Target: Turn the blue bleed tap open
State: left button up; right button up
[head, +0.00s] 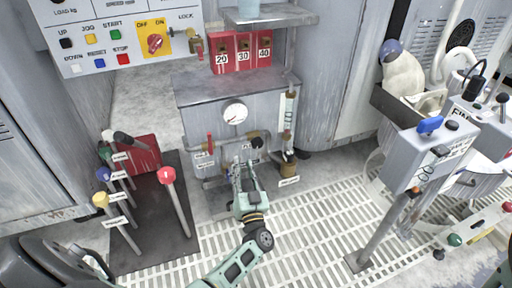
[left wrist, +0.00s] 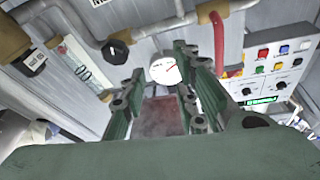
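My left gripper (head: 245,178) is in front of the pipework below the round gauge (head: 235,113). In the left wrist view its two green fingers (left wrist: 155,85) stand apart with nothing held between them. The gauge face (left wrist: 165,69) shows beyond the gap. A red lever (head: 210,143) and a black knob (head: 257,142) are on the pipes; they also show in the left wrist view as the red lever (left wrist: 218,42) and the black knob (left wrist: 116,52). I see no blue tap on these pipes; the gripper hides part of them. My right gripper is out of view.
Several coloured floor levers (head: 167,177) rise from a dark plate at left. Red numbered blocks (head: 243,54) sit on the cabinet. The grating (head: 310,215) is mostly clear.

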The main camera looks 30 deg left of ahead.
pick_arm(q)
jog(key=s+d+r+m+t+p, duration=0.1)
jog(key=d+r+t, duration=0.1)
jog(key=r, duration=0.4)
jog(key=s+d+r+m+t+h+p, duration=0.1)
jog(key=d+r+t, duration=0.1)
jog(key=d+r, duration=0.2)
notch_tip(320, 180, up, 3)
jog(key=shift+s+r+m+t, duration=0.2)
jog(key=shift+s+m+t, duration=0.05)
jog(key=shift+m+t, duration=0.15)
jog(key=shift+a, duration=0.1)
